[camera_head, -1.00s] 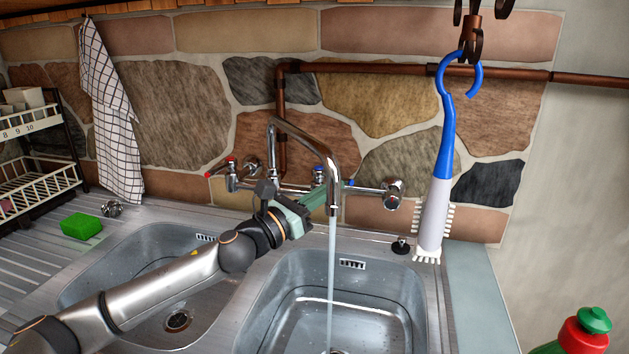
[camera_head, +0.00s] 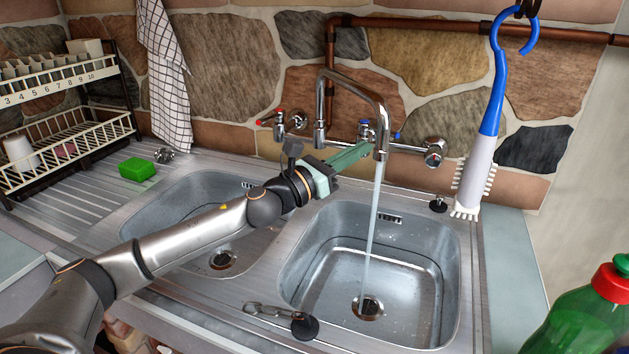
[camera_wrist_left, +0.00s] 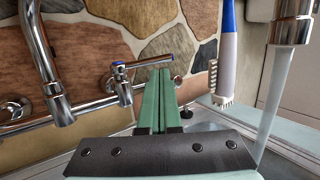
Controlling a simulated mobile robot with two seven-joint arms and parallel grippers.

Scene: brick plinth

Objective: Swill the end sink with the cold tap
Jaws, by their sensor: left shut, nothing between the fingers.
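The end sink is the right-hand steel basin (camera_head: 300,262) in the head view. The chrome spout (camera_head: 381,125) hangs over it, and a water stream (camera_head: 372,215) runs from it down to the drain (camera_head: 367,306). The cold tap (camera_head: 365,130), marked blue, is on the wall behind; it also shows in the left wrist view (camera_wrist_left: 121,72). My left gripper (camera_head: 366,149) is shut and empty, its green fingers close to the cold tap. My right gripper is out of view.
A red-marked tap (camera_head: 272,119) is left of the cold one. Another plug (camera_head: 304,326) lies at the front rim. A green bottle (camera_head: 590,318) stands front right, a green sponge (camera_head: 138,168) left.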

